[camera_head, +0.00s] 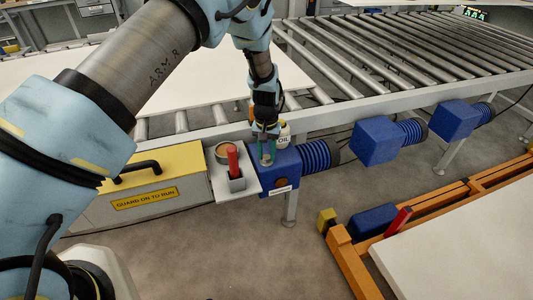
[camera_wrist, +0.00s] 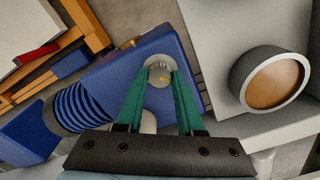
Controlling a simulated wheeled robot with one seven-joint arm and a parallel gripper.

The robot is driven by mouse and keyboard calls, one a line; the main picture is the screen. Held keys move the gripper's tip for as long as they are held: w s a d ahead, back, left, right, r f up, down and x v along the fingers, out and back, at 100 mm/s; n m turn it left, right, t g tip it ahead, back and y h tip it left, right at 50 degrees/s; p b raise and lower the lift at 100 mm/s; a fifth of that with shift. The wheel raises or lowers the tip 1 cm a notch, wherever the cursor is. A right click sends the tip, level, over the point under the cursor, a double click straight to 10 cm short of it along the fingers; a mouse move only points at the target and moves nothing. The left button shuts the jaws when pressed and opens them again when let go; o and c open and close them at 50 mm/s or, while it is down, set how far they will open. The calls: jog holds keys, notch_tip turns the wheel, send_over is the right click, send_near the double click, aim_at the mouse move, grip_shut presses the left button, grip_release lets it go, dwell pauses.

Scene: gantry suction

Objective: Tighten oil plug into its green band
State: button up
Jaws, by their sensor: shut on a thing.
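My gripper (camera_head: 266,160) points down over the blue gearbox (camera_head: 283,176) beside the conveyor, its two teal fingers close together. In the wrist view, the fingertips are shut on the oil plug (camera_wrist: 159,74), a round metallic cap at the top of the blue gearbox (camera_wrist: 115,75). A small yellow mark shows on the plug's face. The fingers cover the plug's sides, and I cannot make out a green band. In the head view the plug is hidden by the fingers. I cannot tell how deep the plug sits.
A white oil bottle (camera_head: 284,134) stands behind my gripper. A yellow-topped guard (camera_head: 157,168) lies further left. The conveyor rollers (camera_head: 390,50) run behind.

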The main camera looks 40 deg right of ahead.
grip_shut()
jog(key=shift+f+m+b, duration=0.25)
jog(key=shift+m+b, duration=0.35)
jog(key=shift+b, duration=0.4)
jog(key=shift+r+m, duration=0.25)
jog(key=shift+m, duration=0.25)
jog(key=o, duration=0.8)
grip_release()
jog(key=shift+r+b, duration=0.1)
jog(key=shift+b, duration=0.2)
